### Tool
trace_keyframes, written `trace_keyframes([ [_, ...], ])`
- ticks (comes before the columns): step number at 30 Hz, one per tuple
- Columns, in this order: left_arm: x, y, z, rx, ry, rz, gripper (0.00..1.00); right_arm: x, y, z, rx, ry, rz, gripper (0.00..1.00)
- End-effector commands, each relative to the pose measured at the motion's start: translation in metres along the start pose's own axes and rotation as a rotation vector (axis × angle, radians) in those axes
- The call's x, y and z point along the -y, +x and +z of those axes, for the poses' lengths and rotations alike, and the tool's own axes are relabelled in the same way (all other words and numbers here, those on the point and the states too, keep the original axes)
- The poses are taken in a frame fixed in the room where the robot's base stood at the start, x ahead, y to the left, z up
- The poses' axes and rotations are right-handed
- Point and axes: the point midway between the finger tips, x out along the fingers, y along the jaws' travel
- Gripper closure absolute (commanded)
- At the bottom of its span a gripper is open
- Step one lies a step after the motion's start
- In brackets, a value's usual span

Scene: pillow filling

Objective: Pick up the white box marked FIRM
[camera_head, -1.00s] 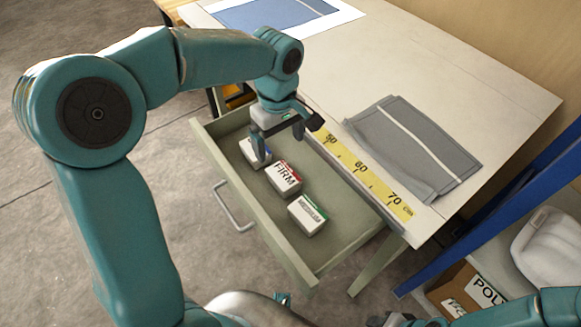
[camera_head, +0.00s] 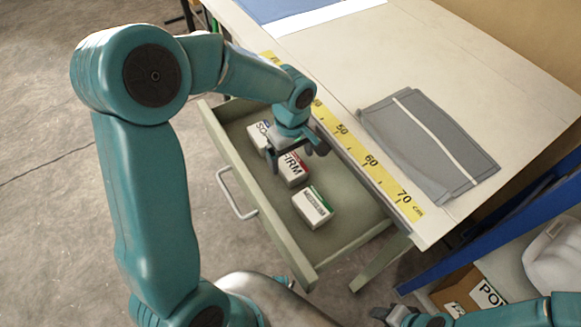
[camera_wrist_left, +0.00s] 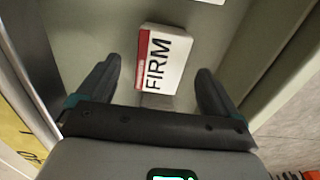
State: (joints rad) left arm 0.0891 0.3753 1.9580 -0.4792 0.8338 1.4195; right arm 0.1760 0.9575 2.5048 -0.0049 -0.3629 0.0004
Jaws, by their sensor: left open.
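The white box marked FIRM (camera_head: 294,169), with a red band, lies in the open drawer; part of it is hidden behind my left gripper in the head view. It shows fully in the left wrist view (camera_wrist_left: 163,60), its near end between the fingertips or just beyond them. My left gripper (camera_head: 297,156) is open above the box, with a finger on either side and no visible contact. In the wrist view the left gripper (camera_wrist_left: 158,88) holds nothing.
In the drawer (camera_head: 243,184), a white box with a blue band (camera_head: 260,137) lies behind the FIRM box and a green-banded one (camera_head: 313,207) in front. The table with a yellow ruler (camera_head: 372,161) and grey cloth (camera_head: 428,143) borders the drawer. A blue post (camera_head: 480,235) stands right.

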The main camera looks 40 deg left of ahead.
Motion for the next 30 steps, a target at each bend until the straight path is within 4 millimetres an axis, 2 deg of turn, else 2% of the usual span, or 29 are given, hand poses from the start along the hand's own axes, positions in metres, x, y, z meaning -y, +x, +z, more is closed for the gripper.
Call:
trace_keyframes([
  [3, 0.002, 0.022, 0.002, 0.003, 0.002, -0.006, 0.06, -0.001, 0.003, 0.0, 0.0, 0.0, 0.0, 0.53],
  [7, 0.001, 0.04, 0.002, 0.002, 0.001, -0.004, 0.06, -0.002, 0.005, 0.0, 0.0, 0.0, 0.0, 0.53],
  [16, 0.0, 0.047, 0.001, 0.001, 0.0, -0.001, 0.06, -0.002, 0.005, 0.0, 0.0, 0.0, 0.0, 0.53],
  [17, 0.0, 0.047, 0.001, 0.001, 0.0, -0.001, 0.1, -0.002, 0.005, 0.0, 0.0, 0.0, 0.0, 0.53],
  [18, 0.0, 0.047, 0.001, 0.001, 0.0, -0.001, 0.23, -0.002, 0.005, 0.0, 0.0, 0.0, 0.0, 0.53],
  [22, 0.0, 0.047, 0.001, 0.001, 0.001, -0.001, 0.64, -0.002, 0.005, 0.0, 0.0, 0.0, 0.0, 0.53],
  [30, 0.0, 0.046, 0.001, 0.0, 0.001, -0.001, 0.64, -0.002, 0.005, 0.0, 0.0, 0.0, 0.0, 0.53],
])
